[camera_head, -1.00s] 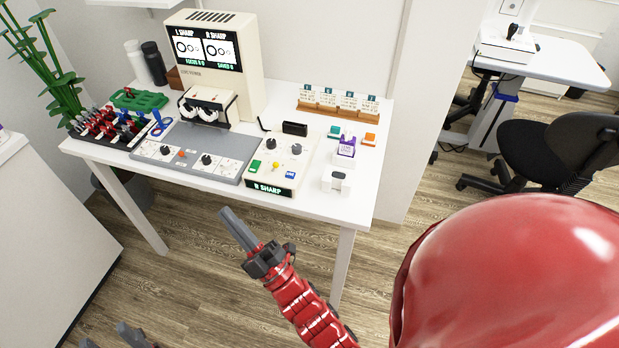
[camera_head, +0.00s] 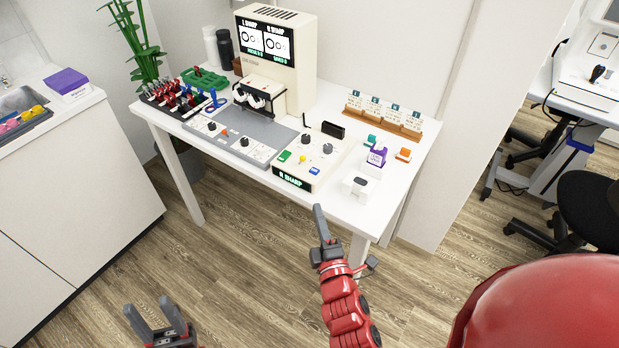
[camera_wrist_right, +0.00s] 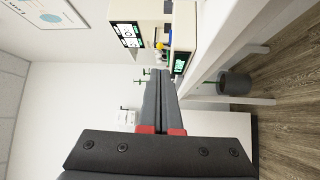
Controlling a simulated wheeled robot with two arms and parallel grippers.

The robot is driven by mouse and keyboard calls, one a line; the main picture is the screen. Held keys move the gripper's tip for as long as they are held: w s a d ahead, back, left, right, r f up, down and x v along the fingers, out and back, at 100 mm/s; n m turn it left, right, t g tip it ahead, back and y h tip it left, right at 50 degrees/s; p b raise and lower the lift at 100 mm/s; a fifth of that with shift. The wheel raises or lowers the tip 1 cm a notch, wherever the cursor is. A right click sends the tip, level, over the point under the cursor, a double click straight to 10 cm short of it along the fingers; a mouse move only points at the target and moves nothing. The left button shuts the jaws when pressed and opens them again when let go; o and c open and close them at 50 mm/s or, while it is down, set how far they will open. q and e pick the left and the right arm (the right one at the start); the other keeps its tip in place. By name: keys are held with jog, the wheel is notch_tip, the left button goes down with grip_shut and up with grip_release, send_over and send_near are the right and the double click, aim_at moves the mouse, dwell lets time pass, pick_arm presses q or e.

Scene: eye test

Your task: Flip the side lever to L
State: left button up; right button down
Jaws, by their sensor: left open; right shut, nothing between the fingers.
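A cream control box (camera_head: 318,160) with a green "R SHARP" display stands at the table's front. A thin dark lever (camera_head: 304,120) sticks up at its back left corner; it looks like the side lever, but its setting is too small to read. My right gripper (camera_head: 318,209) is shut and empty, in front of the table and below the box, apart from it. In the right wrist view, the shut fingers (camera_wrist_right: 160,74) point towards the box's display (camera_wrist_right: 179,64). My left gripper (camera_head: 150,306) is open and empty, low at the left, over the floor.
The white table (camera_head: 345,208) also bears a grey panel (camera_head: 262,131), a cream machine (camera_head: 295,60) with a two-part screen, a tool rack (camera_head: 178,101), a card stand (camera_head: 384,115) and a purple box (camera_head: 377,155). Open floor lies before the table.

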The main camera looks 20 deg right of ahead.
aim_at(306, 176)
jog(key=w+p, duration=0.1)
jog(key=w, duration=0.3)
jog(key=w+d+p, duration=0.1)
jog(key=w, duration=0.4)
jog(key=w+r+p, duration=0.1)
jog(key=w, duration=0.3)
jog(key=shift+w+d+r, duration=0.1)
jog(key=shift+w+d, duration=0.1)
jog(key=shift+w, duration=0.2)
jog(key=shift+p, duration=0.35)
jog(key=shift+w+a+r+n+g+p, duration=0.15)
jog(key=shift+r+n+g+p, duration=0.35)
jog(key=shift+p, duration=1)
jog(key=n+g+p, duration=0.1)
jog(key=p, duration=0.2)
jog(key=r+n+g+p, duration=0.1)
jog(key=p, duration=0.3)
jog(key=w+a+r+n+g+p, duration=0.1)
jog(key=p, duration=0.3)
jog(key=shift+w+g, duration=0.1)
jog(key=shift+g, duration=0.2)
jog(key=shift+d+f+b, duration=0.1)
jog(key=shift+f+b, duration=0.35)
jog(key=shift+f, duration=0.2)
jog(key=shift+r, duration=0.1)
